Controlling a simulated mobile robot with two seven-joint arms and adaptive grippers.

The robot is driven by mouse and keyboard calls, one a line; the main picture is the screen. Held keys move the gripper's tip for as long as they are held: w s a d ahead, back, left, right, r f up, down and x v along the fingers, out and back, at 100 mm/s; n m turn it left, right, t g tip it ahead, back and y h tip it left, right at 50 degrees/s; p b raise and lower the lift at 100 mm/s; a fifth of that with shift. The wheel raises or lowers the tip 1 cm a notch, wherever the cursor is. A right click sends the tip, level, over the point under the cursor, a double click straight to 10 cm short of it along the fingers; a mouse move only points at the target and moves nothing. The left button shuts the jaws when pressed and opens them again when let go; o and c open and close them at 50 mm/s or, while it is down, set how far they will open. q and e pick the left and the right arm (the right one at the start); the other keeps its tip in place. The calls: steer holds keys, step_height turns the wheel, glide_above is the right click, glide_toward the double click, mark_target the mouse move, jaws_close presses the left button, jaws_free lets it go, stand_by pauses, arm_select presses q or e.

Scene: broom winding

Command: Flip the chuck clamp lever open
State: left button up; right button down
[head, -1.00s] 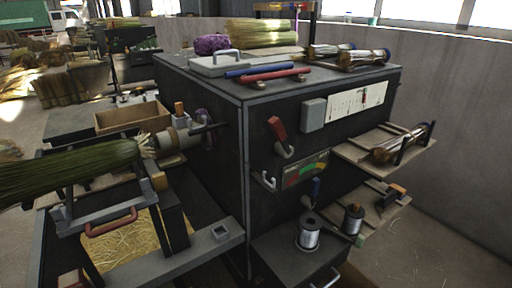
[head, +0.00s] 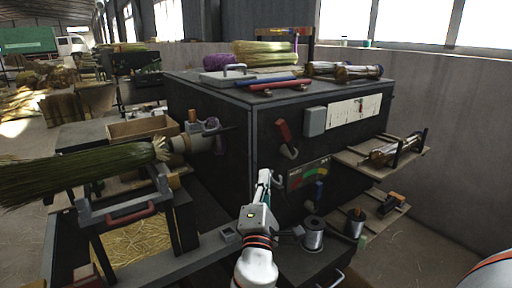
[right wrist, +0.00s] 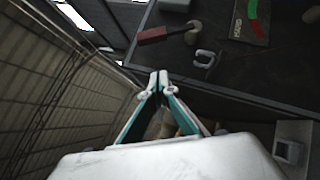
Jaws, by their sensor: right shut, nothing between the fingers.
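The chuck (head: 184,144) is a pale cylinder on the left face of the dark machine, around the tied end of the green broom (head: 80,172). A small grey lever (head: 207,130) with a purple part and an orange grip stands at the chuck; I cannot tell its exact position. My right gripper (head: 264,176) is shut and empty, in front of the machine's near corner, right of and below the chuck, apart from the lever. It also shows shut in the right wrist view (right wrist: 158,80). The left gripper is not in view.
A red-handled lever (head: 284,133) is on the machine's front panel, above a colored gauge (head: 308,172); its red handle also shows in the right wrist view (right wrist: 165,34). Wire spools (head: 314,233) stand low at right. A cradle with a red handle (head: 133,216) is under the broom.

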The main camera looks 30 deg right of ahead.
mark_target(284, 139)
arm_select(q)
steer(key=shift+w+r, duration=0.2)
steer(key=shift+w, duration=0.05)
arm_select(e)
steer(key=shift+r, duration=0.3)
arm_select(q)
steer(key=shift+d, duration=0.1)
arm_select(e)
steer(key=p+x, duration=0.1)
steer(key=x, duration=0.3)
steer(key=s+p+x, duration=0.1)
steer(key=x, duration=0.3)
steer(key=d+r+p+x, duration=0.1)
steer(key=x, duration=0.3)
steer(key=shift+s+d, duration=0.1)
steer(key=shift+s, duration=0.1)
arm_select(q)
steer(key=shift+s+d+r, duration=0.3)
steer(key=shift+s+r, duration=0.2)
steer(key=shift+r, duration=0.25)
arm_select(e)
steer(key=shift+d+r, duration=0.1)
steer(key=shift+d, duration=0.45)
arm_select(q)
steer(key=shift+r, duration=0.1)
